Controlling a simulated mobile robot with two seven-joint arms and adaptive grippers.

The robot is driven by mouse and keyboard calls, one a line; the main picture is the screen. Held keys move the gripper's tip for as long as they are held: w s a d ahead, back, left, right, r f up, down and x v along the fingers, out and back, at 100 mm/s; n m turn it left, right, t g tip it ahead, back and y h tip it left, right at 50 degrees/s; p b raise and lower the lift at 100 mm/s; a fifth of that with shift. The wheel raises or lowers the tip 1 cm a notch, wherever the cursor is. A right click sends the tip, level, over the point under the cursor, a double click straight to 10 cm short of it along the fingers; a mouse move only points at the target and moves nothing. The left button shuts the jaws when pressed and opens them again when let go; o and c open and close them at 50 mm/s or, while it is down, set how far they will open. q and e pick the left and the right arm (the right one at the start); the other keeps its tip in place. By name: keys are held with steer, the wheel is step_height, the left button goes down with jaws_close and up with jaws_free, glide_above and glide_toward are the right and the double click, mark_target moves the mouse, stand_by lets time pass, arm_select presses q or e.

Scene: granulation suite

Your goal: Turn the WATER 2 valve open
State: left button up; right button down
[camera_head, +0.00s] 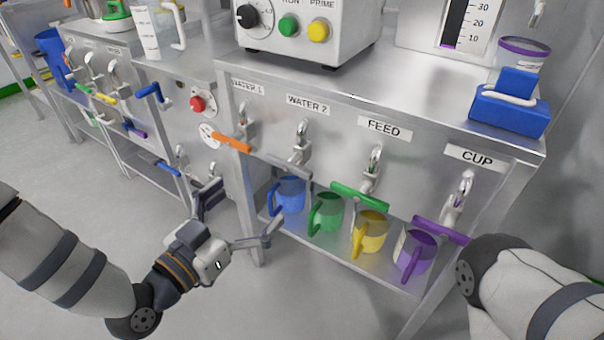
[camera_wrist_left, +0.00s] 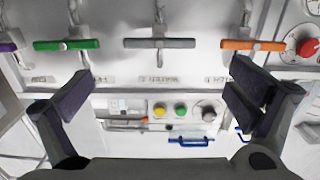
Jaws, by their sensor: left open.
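The WATER 2 valve has a grey bar handle (camera_head: 283,165) below its tap, under the WATER 2 label (camera_head: 307,105). In the left wrist view the grey handle (camera_wrist_left: 159,43) lies level across the top middle, with the panel upside down. My left gripper (camera_head: 242,213) is open and empty, below and left of the handle in the head view. Its fingers (camera_wrist_left: 158,90) are spread wide in the left wrist view, apart from the handle. My right arm shows at the right edge of the head view; its gripper is out of frame.
The orange WATER 1 handle (camera_head: 231,142) and green FEED handle (camera_head: 358,196) flank the grey one; the purple CUP handle (camera_head: 441,230) is farther right. Blue (camera_head: 291,194), green (camera_head: 326,211), yellow (camera_head: 370,231) and purple (camera_head: 415,251) jugs stand on the shelf below.

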mark_target(285, 165)
arm_select(q)
steer(key=x, duration=0.4)
steer(key=b+x, duration=0.1)
steer(key=x, duration=0.3)
steer(key=r+x, duration=0.1)
steer(key=x, duration=0.3)
steer(key=shift+b, duration=0.4)
steer(key=shift+c, duration=0.2)
steer(key=c, duration=0.8)
